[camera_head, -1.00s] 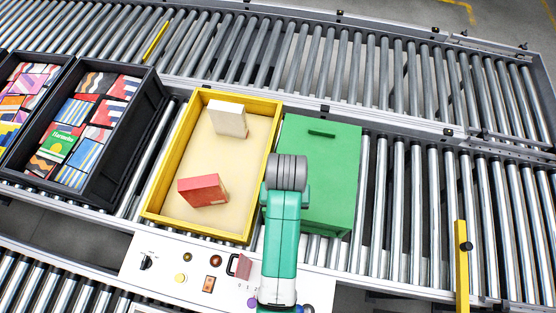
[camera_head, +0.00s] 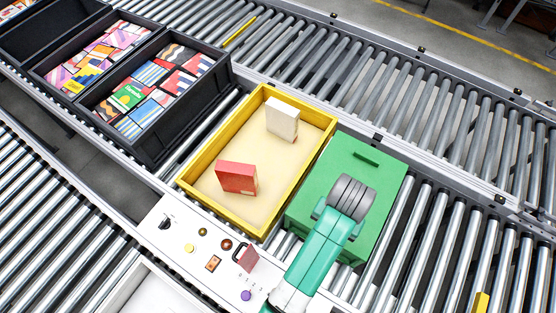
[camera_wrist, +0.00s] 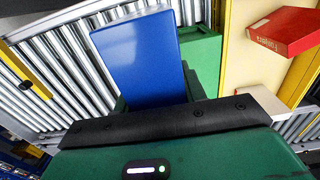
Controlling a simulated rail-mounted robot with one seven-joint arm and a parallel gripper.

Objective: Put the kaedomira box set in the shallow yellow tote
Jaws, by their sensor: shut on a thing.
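A blue box (camera_wrist: 140,60) is held at my gripper (camera_wrist: 160,103) in the wrist view. Its face is plain there, with no readable title. In the head view my arm hides the gripper and the blue box, and its grey wrist is above the green tote. The shallow yellow tote (camera_head: 216,213) stands just left of the green tote, with a cream floor. A red box (camera_head: 236,178) stands near its front, and a white box (camera_head: 283,121) stands near its back. The red box also shows in the wrist view (camera_wrist: 283,32), with blurred lettering.
The green tote (camera_head: 395,200) has a handle slot and adjoins the yellow tote's right side. Dark crates (camera_head: 165,148) with colourful boxes stand at left. A control panel (camera_head: 180,225) with buttons lies in front. Roller conveyors run behind and to the right. Free floor shows between the red and white boxes.

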